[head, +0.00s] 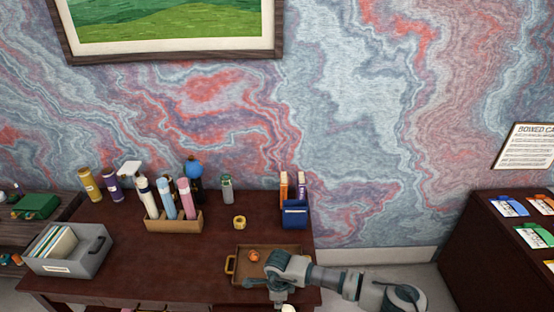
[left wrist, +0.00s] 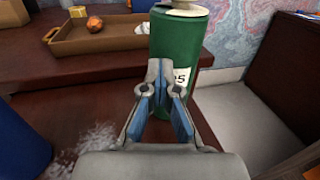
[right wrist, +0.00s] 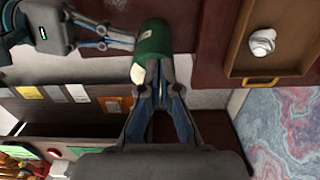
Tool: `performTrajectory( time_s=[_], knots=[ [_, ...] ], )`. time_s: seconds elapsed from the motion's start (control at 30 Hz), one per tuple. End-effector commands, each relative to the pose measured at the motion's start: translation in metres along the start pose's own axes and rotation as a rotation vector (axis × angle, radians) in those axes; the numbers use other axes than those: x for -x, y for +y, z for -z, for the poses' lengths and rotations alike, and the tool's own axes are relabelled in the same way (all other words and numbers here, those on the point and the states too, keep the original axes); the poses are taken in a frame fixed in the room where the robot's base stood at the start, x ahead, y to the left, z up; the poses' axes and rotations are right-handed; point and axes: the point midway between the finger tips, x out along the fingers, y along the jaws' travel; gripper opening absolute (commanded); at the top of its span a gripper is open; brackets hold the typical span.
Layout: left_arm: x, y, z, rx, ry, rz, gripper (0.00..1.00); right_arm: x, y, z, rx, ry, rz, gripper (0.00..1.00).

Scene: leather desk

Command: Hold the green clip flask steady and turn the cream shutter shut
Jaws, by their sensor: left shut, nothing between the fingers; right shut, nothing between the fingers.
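The green clip flask (left wrist: 178,48) stands upright in the left wrist view, with a numbered white label and the cream shutter (left wrist: 182,9) at its top. My left gripper (left wrist: 166,72) is shut and empty, its tips in front of the flask; whether they touch it I cannot tell. In the right wrist view the flask (right wrist: 153,42) shows with the cream shutter (right wrist: 138,75) at its end. My right gripper (right wrist: 161,68) is shut and empty, with its tips close by the shutter. My left gripper (right wrist: 128,42) shows there beside the flask. In the head view my right gripper (head: 282,290) is at the desk's front edge.
A brown tray (head: 232,266) with an orange lump (head: 253,256) lies just behind. A bottle rack (head: 172,225), a yellow tape roll (head: 239,222), a blue holder (head: 295,214) and a grey file box (head: 75,262) stand on the desk. Its front middle is clear.

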Motion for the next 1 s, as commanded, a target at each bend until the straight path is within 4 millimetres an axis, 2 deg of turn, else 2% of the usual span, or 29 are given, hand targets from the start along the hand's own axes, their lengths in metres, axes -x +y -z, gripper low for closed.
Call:
performTrajectory(
  time_s=[0.3,0.4,0.67,0.9,1.0],
  knots=[
    [0.0,0.0,0.0,0.0,0.0,0.0,0.0,0.042,-0.001,0.001,-0.001,0.0,0.003,0.0],
    [0.0,0.0,0.0,0.0,0.0,0.0,0.0,0.05,0.0,0.001,-0.001,0.001,0.001,0.0],
    [0.0,0.0,0.0,0.0,0.0,0.0,0.0,0.051,0.0,0.001,-0.001,0.001,0.0,0.0],
    [0.0,0.0,0.0,0.0,0.0,0.0,0.0,0.059,0.023,-0.003,0.002,0.0,0.001,0.0],
    [0.0,0.0,0.0,0.0,0.0,0.0,0.0,0.054,0.023,-0.003,-0.001,0.002,-0.001,0.0]
  ],
)
